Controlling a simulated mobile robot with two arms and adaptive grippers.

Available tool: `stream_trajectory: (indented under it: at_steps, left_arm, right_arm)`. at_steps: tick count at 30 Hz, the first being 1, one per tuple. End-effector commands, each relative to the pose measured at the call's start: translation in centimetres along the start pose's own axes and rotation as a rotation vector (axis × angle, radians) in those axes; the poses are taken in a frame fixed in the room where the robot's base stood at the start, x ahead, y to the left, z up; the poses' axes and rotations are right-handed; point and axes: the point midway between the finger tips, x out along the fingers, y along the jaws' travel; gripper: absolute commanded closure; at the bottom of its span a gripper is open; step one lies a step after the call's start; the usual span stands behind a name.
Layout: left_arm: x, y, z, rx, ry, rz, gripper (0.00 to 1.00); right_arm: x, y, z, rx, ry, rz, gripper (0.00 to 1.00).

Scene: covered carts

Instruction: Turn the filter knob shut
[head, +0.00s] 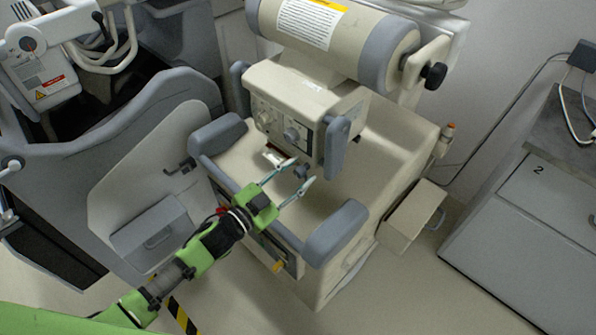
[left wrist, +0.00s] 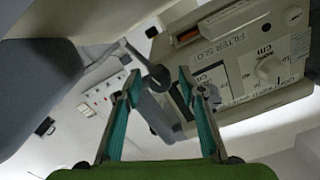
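The beige machine head (head: 300,100) carries a front panel with a grey dial (head: 292,134). A small dark knob (head: 301,171) sits below the panel, and it also shows in the left wrist view (left wrist: 159,76). My left gripper (head: 301,170) is open, with its fingertips on either side of this dark knob; contact cannot be made out. The left wrist view shows a gap between the teal-lined fingers. A label reading FILTER SLOT (left wrist: 222,47) is on the panel beside the right finger, near a pale dial (left wrist: 268,70). My right gripper is not in view.
Grey padded armrests (head: 337,232) flank the cart top. A grey handle plate (head: 337,147) stands right of the panel. A beige box (head: 412,217) juts from the cart's right side. A grey cabinet (head: 540,205) stands at far right, with floor between.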

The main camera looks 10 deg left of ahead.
Motion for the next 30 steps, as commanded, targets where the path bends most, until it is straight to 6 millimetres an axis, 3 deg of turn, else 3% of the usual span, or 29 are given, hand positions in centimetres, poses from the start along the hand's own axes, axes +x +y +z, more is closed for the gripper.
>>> stream_trajectory:
  at_steps: [9, 13, 14, 30]
  left_arm:
    - [0.29, 0.01, 0.0, 0.0, 0.0, 0.0, 0.63]
    - [0.28, 0.0, 0.0, 0.0, 0.0, 0.0, 0.97]
    - [0.28, 0.0, 0.0, 0.0, 0.0, 0.0, 1.0]
    - [0.26, 0.04, 0.05, 0.118, 0.0, 0.0, 1.0]
  right_arm:
    - [-0.02, 0.01, 0.0, 0.0, 0.0, 0.0, 0.6]
    - [-0.02, 0.01, 0.0, 0.0, 0.0, 0.0, 0.6]
    - [-0.02, 0.0, 0.0, 0.0, 0.0, 0.0, 0.6]
    - [0.16, 0.0, 0.01, 0.0, 0.0, 0.0, 0.6]
